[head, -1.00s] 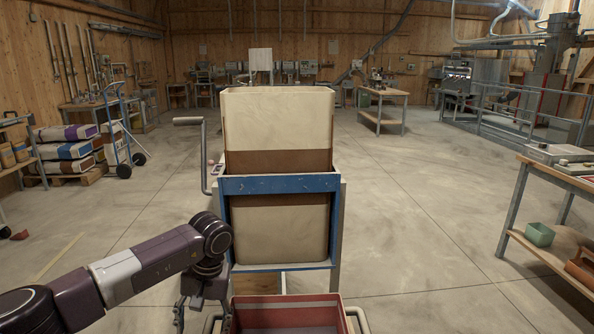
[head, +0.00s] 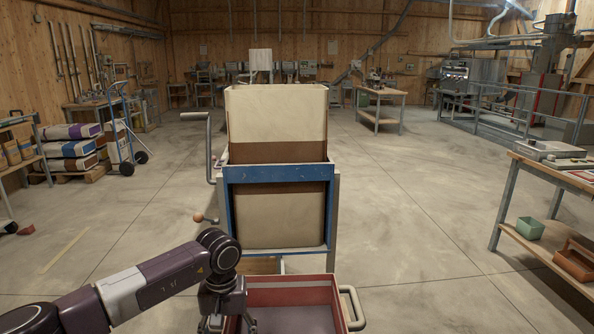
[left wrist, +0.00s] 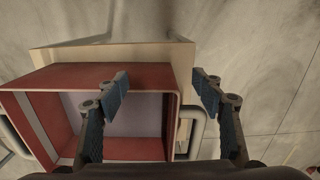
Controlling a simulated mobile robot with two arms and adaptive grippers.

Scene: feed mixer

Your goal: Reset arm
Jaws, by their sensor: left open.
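The feed mixer (head: 276,171) stands upright in the middle of the head view, with a cream hopper in a blue frame. A crank handle (head: 209,145) is on its left side, and an orange ball knob (head: 199,217) sits lower left. My left gripper (head: 224,326) is at the bottom of the head view, at the left side of a red crate (head: 292,281). The fingertips are partly cut off in the head view. My right gripper is not seen.
A workbench (head: 560,178) with a green bin (head: 529,229) and a brown crate (head: 573,262) on its lower shelf stands at right. Sacks on a pallet (head: 74,172) and a hand truck (head: 122,130) are at left. Open concrete floor lies on both sides of the mixer.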

